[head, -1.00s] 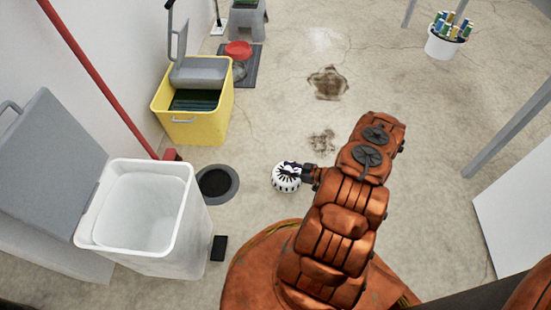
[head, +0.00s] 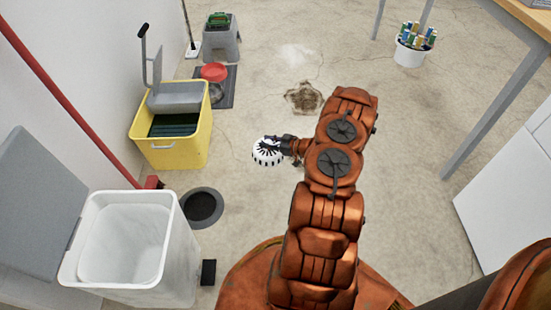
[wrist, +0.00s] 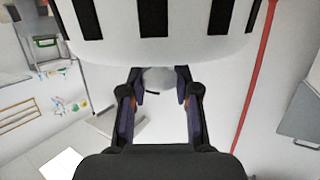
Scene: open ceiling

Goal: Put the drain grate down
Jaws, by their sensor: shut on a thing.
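The drain grate (head: 267,153) is a white round piece with black slots. It is in my gripper (head: 283,147), at the end of my orange arm in the middle of the head view. In the wrist view the grate (wrist: 160,45) fills the top, and the two dark fingers of my gripper (wrist: 160,80) reach up to it. My gripper is shut on the grate. The grate appears held above the floor, but its exact height cannot be told. A dark round drain opening with a grey rim (head: 187,207) lies lower left of the grate.
A white open bin (head: 172,262) stands at lower left, with a small black item (head: 208,272) beside it. A yellow mop bucket (head: 180,158) stands left. A white bucket of bottles (head: 410,52) stands at upper right. Bare concrete floor (head: 405,150) lies right of my arm.

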